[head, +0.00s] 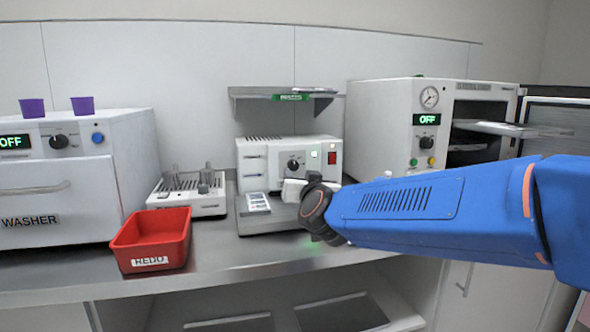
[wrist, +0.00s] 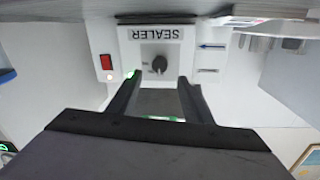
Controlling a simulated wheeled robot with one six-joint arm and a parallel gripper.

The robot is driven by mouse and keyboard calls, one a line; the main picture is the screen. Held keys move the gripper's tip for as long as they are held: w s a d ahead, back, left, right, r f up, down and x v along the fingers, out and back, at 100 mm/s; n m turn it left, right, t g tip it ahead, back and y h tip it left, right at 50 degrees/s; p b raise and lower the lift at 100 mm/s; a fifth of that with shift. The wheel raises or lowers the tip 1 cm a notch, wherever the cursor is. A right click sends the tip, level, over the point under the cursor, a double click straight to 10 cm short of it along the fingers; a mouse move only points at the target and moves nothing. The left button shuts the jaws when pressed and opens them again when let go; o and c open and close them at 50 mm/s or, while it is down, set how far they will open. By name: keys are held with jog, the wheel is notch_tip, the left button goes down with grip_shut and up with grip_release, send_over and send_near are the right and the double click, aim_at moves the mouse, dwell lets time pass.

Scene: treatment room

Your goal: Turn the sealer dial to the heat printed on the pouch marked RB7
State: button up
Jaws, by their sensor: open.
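The sealer (head: 255,152) is a white box at the back middle of the counter. Its black dial (head: 294,165) is on the front face, and it also shows in the wrist view (wrist: 159,64), where the sealer appears upside down. My gripper (wrist: 160,92) is open and empty, its two fingers pointing at the sealer front just short of the dial. In the head view my gripper (head: 294,190) is partly hidden behind my wrist. A small pale printed item (head: 258,202), perhaps a pouch, lies at the left front of the sealer; its print is too small to read.
A red REDO bin (head: 150,240) and a white rack unit (head: 187,196) stand to the left, beside the washer (head: 60,180). A shelf (head: 255,100) hangs above the sealer. A white steriliser (head: 385,130) with its door open stands right.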

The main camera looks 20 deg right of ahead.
aim_at(294, 166)
jog(key=w, duration=0.8)
jog(key=shift+w+d, duration=0.15)
jog(key=shift+d, duration=0.15)
jog(key=c, duration=1.1)
jog(key=shift+o, duration=0.2)
jog(key=shift+m, duration=0.4)
jog(key=m, duration=0.3)
jog(key=shift+r+m+g, duration=0.1)
jog(key=shift+m+g, duration=0.2)
jog(key=shift+m, duration=2)
